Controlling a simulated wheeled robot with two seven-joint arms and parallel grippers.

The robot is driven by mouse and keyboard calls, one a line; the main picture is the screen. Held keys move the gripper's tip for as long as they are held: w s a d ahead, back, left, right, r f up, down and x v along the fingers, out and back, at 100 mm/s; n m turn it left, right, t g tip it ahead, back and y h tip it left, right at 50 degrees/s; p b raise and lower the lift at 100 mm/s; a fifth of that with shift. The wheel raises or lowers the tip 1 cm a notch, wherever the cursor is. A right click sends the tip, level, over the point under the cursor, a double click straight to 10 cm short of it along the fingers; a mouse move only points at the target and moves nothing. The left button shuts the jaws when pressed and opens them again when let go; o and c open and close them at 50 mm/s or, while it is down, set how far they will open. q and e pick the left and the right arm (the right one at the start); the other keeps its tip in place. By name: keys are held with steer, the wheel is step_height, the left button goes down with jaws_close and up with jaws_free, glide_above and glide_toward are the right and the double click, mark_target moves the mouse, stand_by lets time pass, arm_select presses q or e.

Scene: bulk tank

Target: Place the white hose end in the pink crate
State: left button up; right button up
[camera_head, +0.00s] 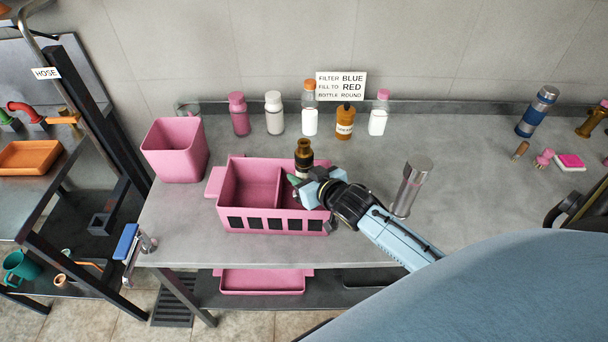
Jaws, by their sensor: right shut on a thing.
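The pink crate (233,218) stands near the front edge of the grey counter, with a divider making a left and a right compartment. My right gripper (302,183) is over the crate's right compartment, near its right side. My left gripper is not in view.
A pink bin (175,153) stands left of the crate. Several bottles line the back wall, including an amber bottle (345,122). A clear-grey cylinder (411,187) stands close to my right arm. A blue flask (538,111) is at the far right. The counter between them is clear.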

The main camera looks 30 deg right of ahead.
steer(key=shift+f, duration=0.55)
steer(key=o, duration=1.1)
steer(key=shift+r, duration=0.15)
steer(key=r+v, duration=0.1)
steer(key=v, duration=1.1)
steer(key=shift+p, duration=0.4)
